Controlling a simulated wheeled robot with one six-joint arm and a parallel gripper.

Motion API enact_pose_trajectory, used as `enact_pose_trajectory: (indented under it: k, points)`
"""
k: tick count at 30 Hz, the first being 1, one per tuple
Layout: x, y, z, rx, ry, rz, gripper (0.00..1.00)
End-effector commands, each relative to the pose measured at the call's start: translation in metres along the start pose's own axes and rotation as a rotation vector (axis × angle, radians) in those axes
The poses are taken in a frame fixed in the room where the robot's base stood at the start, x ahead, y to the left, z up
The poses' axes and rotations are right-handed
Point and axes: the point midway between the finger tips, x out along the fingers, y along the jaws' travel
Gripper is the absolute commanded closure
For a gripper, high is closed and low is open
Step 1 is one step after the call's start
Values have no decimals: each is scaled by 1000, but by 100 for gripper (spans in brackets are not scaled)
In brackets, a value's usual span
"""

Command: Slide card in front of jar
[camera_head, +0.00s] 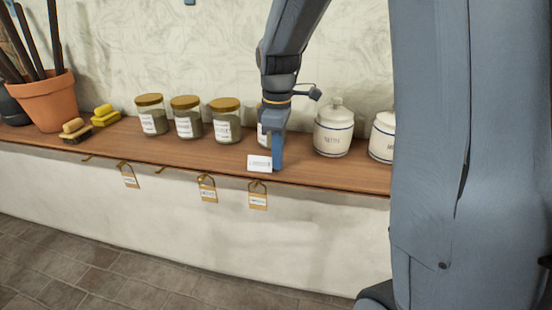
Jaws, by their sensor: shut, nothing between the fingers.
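A small white card (259,163) stands near the front edge of the wooden shelf. My gripper (277,166) points down at the card's right side, shut, with its fingertips low by the shelf; I cannot tell whether it touches the card. A jar (263,135) stands behind the card and is mostly hidden by my gripper. Three glass jars with gold lids and white labels stand in a row to the left: the left one (151,116), the middle one (186,118) and the right one (226,121).
White ceramic canisters (333,132) stand to the right on the wooden shelf (200,155). A terracotta pot (48,101), yellow sponges (105,115) and a brush (75,130) sit at left. Tags (208,190) hang from hooks below the front edge. The wall is behind.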

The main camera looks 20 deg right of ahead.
Motion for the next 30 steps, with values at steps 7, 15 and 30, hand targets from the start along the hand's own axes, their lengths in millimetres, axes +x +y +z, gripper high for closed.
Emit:
enact_pose_trajectory:
  k: [7, 15, 30]
  points:
    - [0, -1, -1, -3, 0, 0, 100]
    - [-2, 1, 21, -4, -1, -1, 100]
    - [-82, 5, 32, -9, 1, 3, 100]
